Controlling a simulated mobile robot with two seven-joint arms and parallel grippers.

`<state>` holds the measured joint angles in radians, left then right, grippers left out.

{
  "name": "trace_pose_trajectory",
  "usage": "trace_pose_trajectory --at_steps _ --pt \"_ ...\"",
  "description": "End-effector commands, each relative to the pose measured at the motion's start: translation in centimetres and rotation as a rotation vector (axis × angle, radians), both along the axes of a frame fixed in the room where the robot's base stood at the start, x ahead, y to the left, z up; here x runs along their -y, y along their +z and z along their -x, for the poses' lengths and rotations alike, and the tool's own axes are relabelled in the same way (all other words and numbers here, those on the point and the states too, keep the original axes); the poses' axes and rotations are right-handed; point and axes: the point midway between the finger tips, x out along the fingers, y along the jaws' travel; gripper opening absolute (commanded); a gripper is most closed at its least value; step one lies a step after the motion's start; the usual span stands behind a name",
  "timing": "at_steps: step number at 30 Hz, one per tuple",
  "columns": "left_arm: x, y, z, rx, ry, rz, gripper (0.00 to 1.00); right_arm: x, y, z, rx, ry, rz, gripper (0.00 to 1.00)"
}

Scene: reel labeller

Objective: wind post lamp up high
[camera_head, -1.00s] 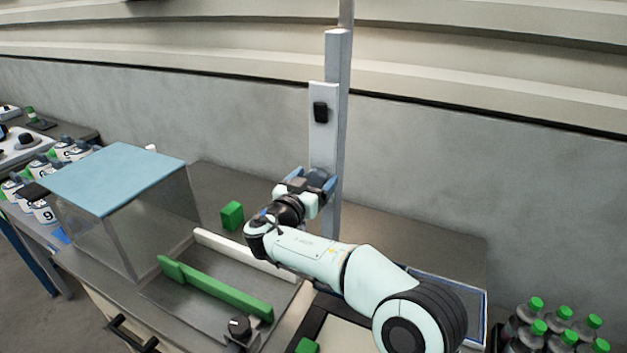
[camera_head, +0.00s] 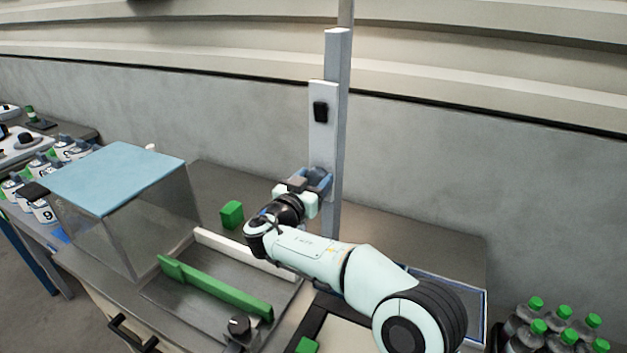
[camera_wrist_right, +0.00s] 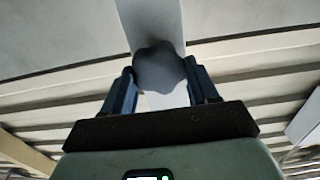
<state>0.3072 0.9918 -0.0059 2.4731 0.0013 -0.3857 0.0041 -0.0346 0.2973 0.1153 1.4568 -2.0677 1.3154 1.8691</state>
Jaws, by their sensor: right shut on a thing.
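The lamp's grey post (camera_head: 337,65) stands upright at the back of the bench, with a pale plate (camera_head: 322,145) on its front. A small black block (camera_head: 320,111) sits high on that plate. The post's top runs out of view. My right gripper (camera_head: 312,178) is at the lower part of the plate. In the right wrist view its blue fingers are shut on a dark grey lobed knob (camera_wrist_right: 160,70), one finger on each side. In the head view the gripper hides the knob. My left gripper is not in view.
A clear box with a blue lid (camera_head: 118,175) stands left. A green bar (camera_head: 215,287) lies over a metal tray, near a green block (camera_head: 231,214) and a black dial (camera_head: 238,326). Green-capped bottles (camera_head: 555,330) stand at lower right.

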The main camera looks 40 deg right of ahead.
Motion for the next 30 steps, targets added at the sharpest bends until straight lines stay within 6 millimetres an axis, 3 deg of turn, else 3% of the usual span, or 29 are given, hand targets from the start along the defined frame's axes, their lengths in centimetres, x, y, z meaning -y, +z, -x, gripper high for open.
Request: trace_pose_trajectory --at_steps 13,14,15,25,30 --pt "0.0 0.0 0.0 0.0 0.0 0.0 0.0 -0.1 -0.1 0.0 -0.001 0.001 -0.002 0.28" --pt "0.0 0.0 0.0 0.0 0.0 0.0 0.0 -0.1 -0.1 0.0 -0.001 0.001 -0.002 0.69" --pt "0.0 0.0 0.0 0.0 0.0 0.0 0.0 -0.1 -0.1 0.0 -0.001 0.001 -0.002 0.82" --pt "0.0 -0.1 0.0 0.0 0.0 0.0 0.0 -0.2 0.0 0.1 0.0 0.001 -0.001 0.83" --pt "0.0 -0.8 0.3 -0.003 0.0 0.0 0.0 -2.0 -0.2 0.9 0.001 0.004 -0.002 0.83"
